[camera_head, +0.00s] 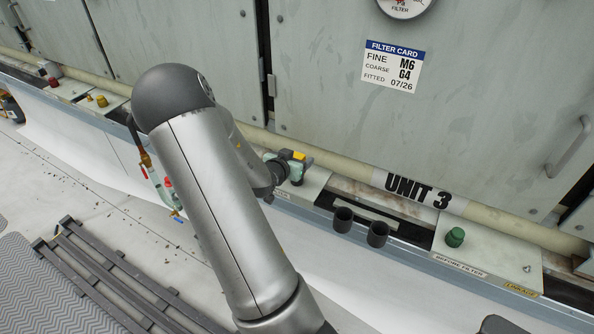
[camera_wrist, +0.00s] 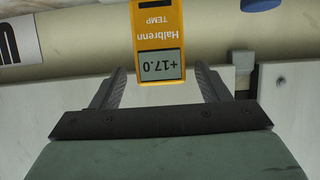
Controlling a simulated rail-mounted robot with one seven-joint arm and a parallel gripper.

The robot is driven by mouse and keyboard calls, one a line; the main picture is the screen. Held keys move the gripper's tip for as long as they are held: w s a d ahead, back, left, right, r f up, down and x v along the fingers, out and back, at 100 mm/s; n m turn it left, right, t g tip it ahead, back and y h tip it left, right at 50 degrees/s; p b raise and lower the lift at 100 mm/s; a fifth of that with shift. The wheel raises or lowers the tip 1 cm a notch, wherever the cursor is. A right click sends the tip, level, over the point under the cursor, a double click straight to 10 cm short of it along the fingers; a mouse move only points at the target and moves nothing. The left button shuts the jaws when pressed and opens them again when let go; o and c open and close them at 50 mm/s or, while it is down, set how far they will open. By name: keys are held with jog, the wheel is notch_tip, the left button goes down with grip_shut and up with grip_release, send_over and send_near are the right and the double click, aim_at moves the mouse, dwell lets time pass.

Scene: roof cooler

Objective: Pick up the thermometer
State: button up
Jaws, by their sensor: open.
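The thermometer is a yellow device (camera_wrist: 158,22) with a grey display reading +17.0, upside down in the wrist view. It lies at the top middle of that view, its upper part cut off. My gripper (camera_wrist: 161,70) is open, with one finger on each side of the thermometer's display end. I see no contact between the fingers and the thermometer. In the head view, my gripper (camera_head: 296,168) is small and partly hidden by my arm, near the pipe. A yellow patch (camera_head: 287,154) beside it appears to be the thermometer.
A cream pipe (camera_head: 345,178) runs along the cabinets behind the gripper. Two dark cups (camera_head: 378,234) stand on the ledge to the right. Further right, a green knob (camera_head: 455,237) sits on a white box (camera_head: 490,256). A slatted dark rack (camera_head: 105,285) lies at lower left.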

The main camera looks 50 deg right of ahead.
jog(key=x, duration=0.3)
jog(key=shift+w+d, duration=0.1)
jog(key=shift+d, duration=0.05)
jog(key=shift+c, duration=0.3)
grip_shut()
